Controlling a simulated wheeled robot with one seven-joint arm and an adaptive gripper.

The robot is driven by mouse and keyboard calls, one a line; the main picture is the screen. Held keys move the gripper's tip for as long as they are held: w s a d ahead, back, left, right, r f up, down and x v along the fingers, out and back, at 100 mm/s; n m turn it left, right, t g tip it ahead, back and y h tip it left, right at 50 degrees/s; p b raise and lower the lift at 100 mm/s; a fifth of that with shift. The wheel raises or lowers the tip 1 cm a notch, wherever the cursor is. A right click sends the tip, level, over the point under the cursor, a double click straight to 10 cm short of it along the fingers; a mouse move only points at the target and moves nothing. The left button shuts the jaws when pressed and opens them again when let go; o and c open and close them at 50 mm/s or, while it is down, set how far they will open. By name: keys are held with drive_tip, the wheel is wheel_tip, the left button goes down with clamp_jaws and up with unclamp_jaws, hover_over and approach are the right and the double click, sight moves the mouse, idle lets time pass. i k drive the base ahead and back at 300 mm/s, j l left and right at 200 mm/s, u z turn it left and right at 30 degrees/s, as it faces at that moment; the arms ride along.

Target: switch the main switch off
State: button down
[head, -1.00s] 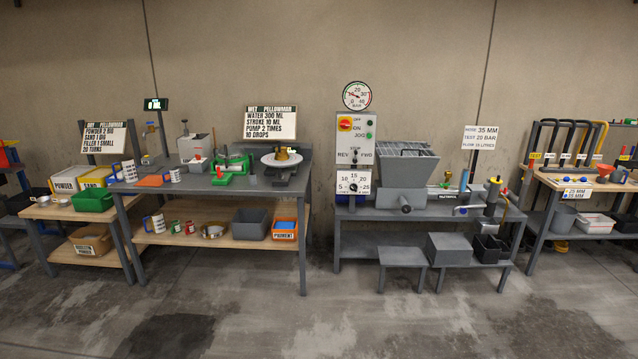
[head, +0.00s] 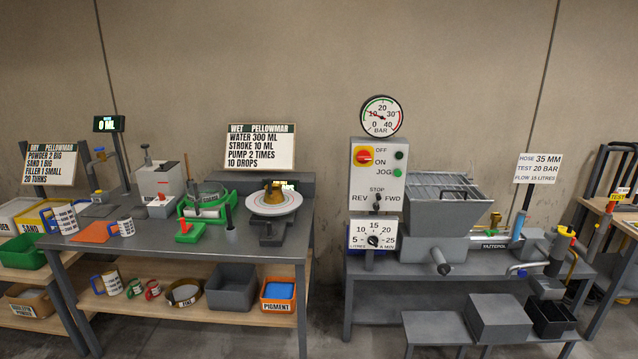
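The main switch (head: 363,156) is a red rotary knob on a yellow plate, at the upper left of a light grey control panel (head: 391,181). OFF is printed above and to the right of it, ON to its right. The knob's exact position is too small to tell. A green button and a JOG button sit at the panel's right edge, with a REV/STOP/FWD selector (head: 377,199) below. My gripper is not in view.
A flow dial (head: 373,240) and a pressure gauge (head: 381,116) are below and above the panel. A grey hopper machine (head: 438,215) stands right of it. A low stand with a grey block (head: 499,315) is in front. A mixing bench (head: 150,247) is at left.

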sight(363, 157)
drive_tip(key=i+z, duration=0.1)
drive_tip(key=i, duration=0.45)
drive_tip(key=i+j, duration=0.1)
drive_tip(key=i, duration=0.4)
drive_tip(key=i+j+z, duration=0.15)
drive_tip(key=i, duration=0.4)
drive_tip(key=i+z, duration=0.1)
drive_tip(key=i, duration=0.4)
drive_tip(key=i+j+z, duration=0.2)
drive_tip(key=i, duration=0.15)
drive_tip(key=i+j+z, duration=0.15)
drive_tip(key=i, duration=0.25)
